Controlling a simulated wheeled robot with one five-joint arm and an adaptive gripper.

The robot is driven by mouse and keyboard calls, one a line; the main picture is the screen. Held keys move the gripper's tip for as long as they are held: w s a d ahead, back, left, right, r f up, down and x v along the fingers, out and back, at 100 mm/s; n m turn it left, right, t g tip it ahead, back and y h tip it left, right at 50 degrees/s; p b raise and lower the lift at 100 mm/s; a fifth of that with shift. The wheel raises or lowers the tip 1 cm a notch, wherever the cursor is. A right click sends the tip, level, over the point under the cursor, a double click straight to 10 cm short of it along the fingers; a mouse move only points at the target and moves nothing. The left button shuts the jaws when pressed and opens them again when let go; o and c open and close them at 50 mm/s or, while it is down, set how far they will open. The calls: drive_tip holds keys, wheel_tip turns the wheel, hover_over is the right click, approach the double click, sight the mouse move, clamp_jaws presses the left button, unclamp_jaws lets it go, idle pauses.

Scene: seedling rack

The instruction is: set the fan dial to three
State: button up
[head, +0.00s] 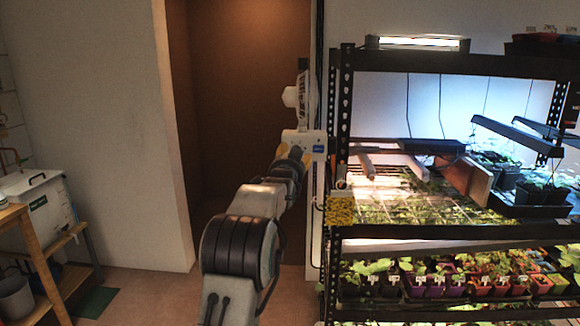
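A white fan (305,92), seen nearly edge-on, is at the left upright of the rack. Below it is a pale box-like part (318,143) with a small blue label. I cannot make out the dial or its setting; my arm covers part of this area. My arm reaches up from the bottom of the picture, and my gripper (296,154) overlaps the left side of the pale part. Its fingers are too small and dark to tell whether they are open or shut, or touching anything.
The black rack (344,120) on the right holds seedling trays, potted plants and lit lamps. A yellow card (341,208) hangs at its left edge. A brown doorway recess (235,100) lies behind my arm. A wooden stand (38,255) with a white bin (38,205) is at left.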

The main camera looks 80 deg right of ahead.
drive_tip(key=shift+a+r, duration=0.1)
drive_tip(key=shift+a, duration=2.85)
drive_tip(key=shift+w, duration=0.1)
